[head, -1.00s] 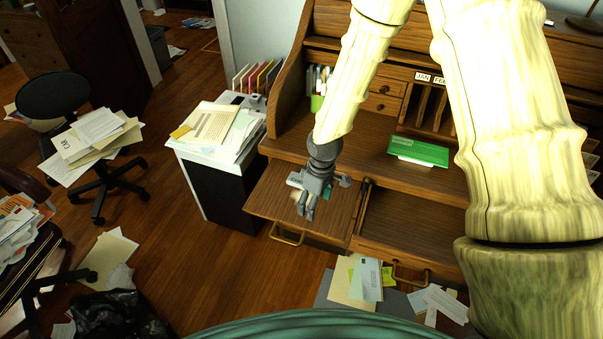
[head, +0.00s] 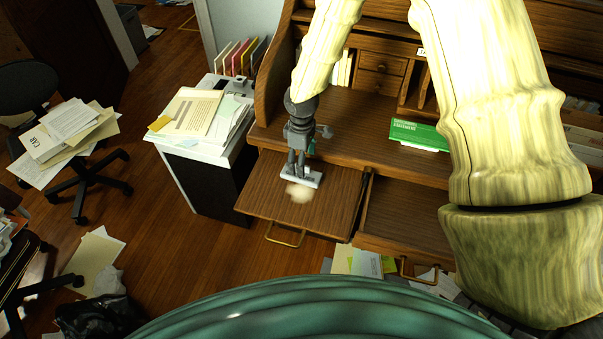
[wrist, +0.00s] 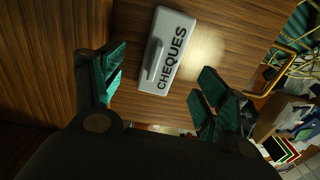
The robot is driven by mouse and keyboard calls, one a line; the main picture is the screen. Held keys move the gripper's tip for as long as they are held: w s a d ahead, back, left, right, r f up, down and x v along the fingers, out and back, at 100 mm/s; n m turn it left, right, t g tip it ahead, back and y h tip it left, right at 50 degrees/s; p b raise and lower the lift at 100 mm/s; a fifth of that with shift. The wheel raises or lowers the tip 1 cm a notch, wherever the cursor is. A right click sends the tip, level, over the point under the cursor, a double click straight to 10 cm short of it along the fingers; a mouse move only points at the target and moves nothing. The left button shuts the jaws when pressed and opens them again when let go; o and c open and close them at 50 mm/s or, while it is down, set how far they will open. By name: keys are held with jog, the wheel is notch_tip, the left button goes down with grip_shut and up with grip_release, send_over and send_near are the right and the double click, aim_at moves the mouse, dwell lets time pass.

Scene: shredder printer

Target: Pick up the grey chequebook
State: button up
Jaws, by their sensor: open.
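The grey chequebook (wrist: 172,45), marked "CHEQUES", lies flat on the wooden pull-out board of the desk (head: 265,205). In the wrist view it sits upper middle, ahead of my fingers and between their lines. In the head view the chequebook (head: 301,176) shows under my fingertips, partly hidden by them. My gripper (head: 297,168) points down over it, and in the wrist view its green-padded fingers (wrist: 158,88) are spread wide with nothing between them. I cannot tell whether the fingertips touch the board.
An open drawer (head: 405,215) is right of the board. A green booklet (head: 420,134) lies on the desk top. A white cabinet with papers (head: 205,120) stands to the left. A brass handle (head: 284,236) is at the board's front.

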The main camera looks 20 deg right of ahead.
jog(key=shift+s+f, duration=0.15)
jog(key=shift+f, duration=0.05)
jog(key=shift+a+f+p, duration=0.1)
jog(key=shift+f+p, duration=0.7)
jog(key=shift+f, duration=1.75)
jog(key=c, duration=1.1)
